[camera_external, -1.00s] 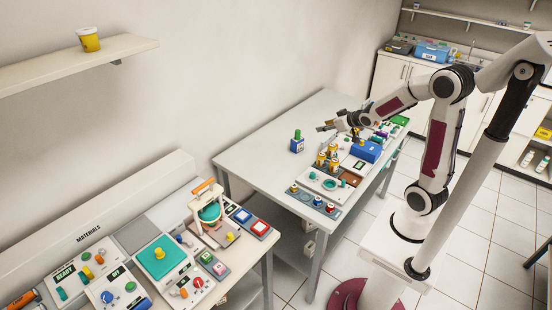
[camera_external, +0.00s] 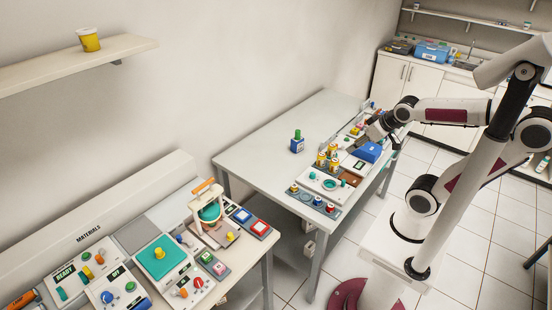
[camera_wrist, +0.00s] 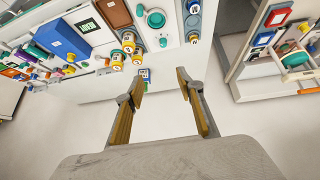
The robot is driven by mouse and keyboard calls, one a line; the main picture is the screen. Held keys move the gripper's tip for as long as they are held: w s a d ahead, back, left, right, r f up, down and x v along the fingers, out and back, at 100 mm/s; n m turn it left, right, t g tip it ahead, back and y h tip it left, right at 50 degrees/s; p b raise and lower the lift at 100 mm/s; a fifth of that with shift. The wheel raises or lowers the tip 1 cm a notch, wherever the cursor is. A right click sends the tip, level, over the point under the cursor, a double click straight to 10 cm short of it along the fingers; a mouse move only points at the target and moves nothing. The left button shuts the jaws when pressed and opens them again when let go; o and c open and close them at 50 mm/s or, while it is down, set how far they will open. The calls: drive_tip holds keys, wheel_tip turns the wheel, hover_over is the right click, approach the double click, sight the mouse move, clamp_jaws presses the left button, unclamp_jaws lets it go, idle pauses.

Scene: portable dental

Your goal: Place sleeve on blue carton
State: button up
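A blue box (camera_external: 368,152) lies on the far table, beside the row of small items along its right side. In the wrist view a blue box (camera_wrist: 62,38) shows at the upper left; I take it to be the blue carton. I cannot tell which thing is the sleeve. My gripper (camera_external: 372,132) is above and just behind the blue box in the external view, its fingers small and partly lost among the items. In the wrist view my gripper (camera_wrist: 160,76) is open, with nothing between its fingers.
Several yellow-banded jars (camera_external: 328,155) stand near the box. A blue bottle with a green cap (camera_external: 297,145) stands alone on the table (camera_external: 255,150). The table's left part is clear. A materials bench (camera_external: 150,222) crowded with coloured parts is in front.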

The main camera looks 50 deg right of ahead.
drive_tip(key=s+a+g+y, duration=0.1)
drive_tip(key=s+a, duration=0.2)
drive_tip(key=s, duration=0.5)
drive_tip(key=shift+a+f+n, duration=0.15)
drive_tip(key=shift+a+n, duration=0.15)
drive_tip(key=shift+a, duration=0.05)
idle(0.8)
